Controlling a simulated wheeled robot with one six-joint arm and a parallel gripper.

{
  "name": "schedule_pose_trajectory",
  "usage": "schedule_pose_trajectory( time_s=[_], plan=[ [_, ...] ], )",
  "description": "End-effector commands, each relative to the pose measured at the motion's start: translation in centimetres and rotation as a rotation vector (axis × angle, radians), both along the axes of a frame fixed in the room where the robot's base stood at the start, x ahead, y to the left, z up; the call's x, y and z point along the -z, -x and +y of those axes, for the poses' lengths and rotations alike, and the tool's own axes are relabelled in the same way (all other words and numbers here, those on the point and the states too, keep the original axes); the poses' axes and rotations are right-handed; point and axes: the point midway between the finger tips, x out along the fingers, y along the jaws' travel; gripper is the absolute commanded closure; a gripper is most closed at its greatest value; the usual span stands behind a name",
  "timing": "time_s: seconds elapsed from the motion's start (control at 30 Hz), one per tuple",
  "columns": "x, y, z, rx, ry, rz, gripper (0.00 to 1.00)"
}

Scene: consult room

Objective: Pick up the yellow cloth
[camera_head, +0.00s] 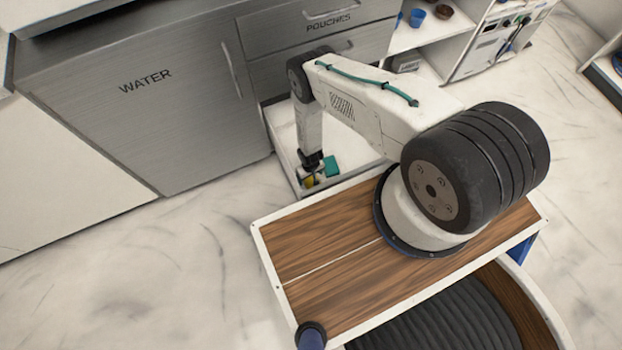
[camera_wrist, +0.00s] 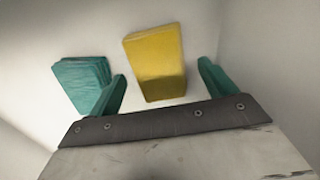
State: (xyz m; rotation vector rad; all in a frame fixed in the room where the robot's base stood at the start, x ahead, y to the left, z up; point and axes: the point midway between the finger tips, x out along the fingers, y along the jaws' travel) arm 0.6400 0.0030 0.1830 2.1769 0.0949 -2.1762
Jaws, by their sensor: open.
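The yellow cloth (camera_wrist: 155,60) is a folded block in the wrist view, lying on the white floor of an open drawer. My gripper (camera_wrist: 163,85) is open, with one teal finger on each side of the cloth's near end. I cannot tell whether the fingers touch it. In the head view my gripper (camera_head: 311,183) points down into the drawer, and a bit of the yellow cloth (camera_head: 309,182) shows at its tip. The rest of the cloth is hidden there by my gripper.
A folded teal cloth (camera_wrist: 82,82) lies left of the yellow one, close to my left finger. The white drawer (camera_head: 285,150) has low walls around both. A grey cabinet (camera_head: 150,110) marked WATER stands to the left, and an open shelf (camera_head: 425,35) to the right.

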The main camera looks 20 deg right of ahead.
Motion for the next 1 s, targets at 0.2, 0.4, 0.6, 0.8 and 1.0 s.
schedule_pose_trajectory(
  time_s=[0.2, 0.4, 0.6, 0.8, 1.0],
  plan=[
    [1.29, -0.06, 0.00, 0.001, 0.000, 0.000, 0.16],
    [1.26, -0.04, 0.01, 0.000, 0.000, 0.000, 0.25],
    [1.25, -0.03, 0.01, 0.000, 0.000, 0.001, 0.62],
    [1.24, -0.03, 0.02, 0.000, 0.000, 0.001, 0.62],
    [0.45, -0.09, 0.03, 0.000, 0.000, 0.000, 0.62]
  ],
)
